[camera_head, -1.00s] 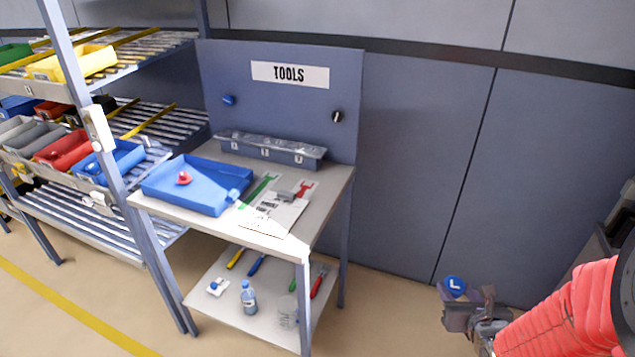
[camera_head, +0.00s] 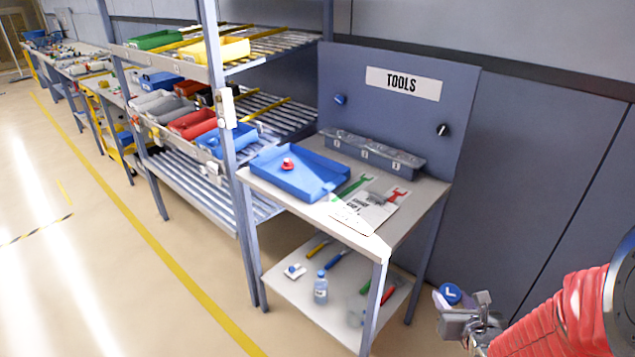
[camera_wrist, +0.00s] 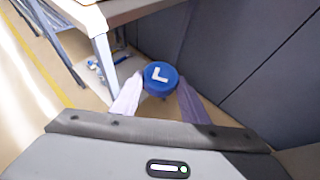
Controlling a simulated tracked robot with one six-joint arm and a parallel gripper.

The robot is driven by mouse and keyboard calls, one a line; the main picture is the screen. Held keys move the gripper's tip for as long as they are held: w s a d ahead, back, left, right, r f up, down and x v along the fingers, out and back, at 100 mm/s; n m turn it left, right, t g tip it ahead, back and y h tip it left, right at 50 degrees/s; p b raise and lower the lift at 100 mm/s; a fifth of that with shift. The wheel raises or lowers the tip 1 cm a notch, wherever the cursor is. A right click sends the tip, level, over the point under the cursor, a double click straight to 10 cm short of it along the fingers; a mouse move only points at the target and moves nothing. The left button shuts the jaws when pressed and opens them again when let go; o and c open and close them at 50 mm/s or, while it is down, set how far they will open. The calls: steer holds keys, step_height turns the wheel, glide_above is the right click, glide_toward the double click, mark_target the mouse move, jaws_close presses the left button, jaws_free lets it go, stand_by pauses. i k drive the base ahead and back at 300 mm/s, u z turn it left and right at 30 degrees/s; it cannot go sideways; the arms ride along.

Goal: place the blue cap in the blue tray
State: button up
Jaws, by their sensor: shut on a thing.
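My gripper (camera_head: 462,306) is at the lower right of the head view, right of the tools table. It is shut on the blue cap (camera_head: 450,293), a round cap with a white L-shaped mark. In the wrist view the cap (camera_wrist: 161,77) sits between the two fingertips, marked face visible. The blue tray (camera_head: 312,187) lies on the table top at its left side, apart from my gripper. A red cap-like piece (camera_head: 287,164) is in the tray.
A rack of bins (camera_head: 190,125) stands left. Floor in front is free.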

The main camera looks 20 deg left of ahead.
mark_target(275, 169)
steer(key=u, duration=0.2)
steer(key=i, duration=0.25)
steer(key=u, duration=1.75)
steer(key=i, duration=0.85)
steer(key=u, duration=0.35)
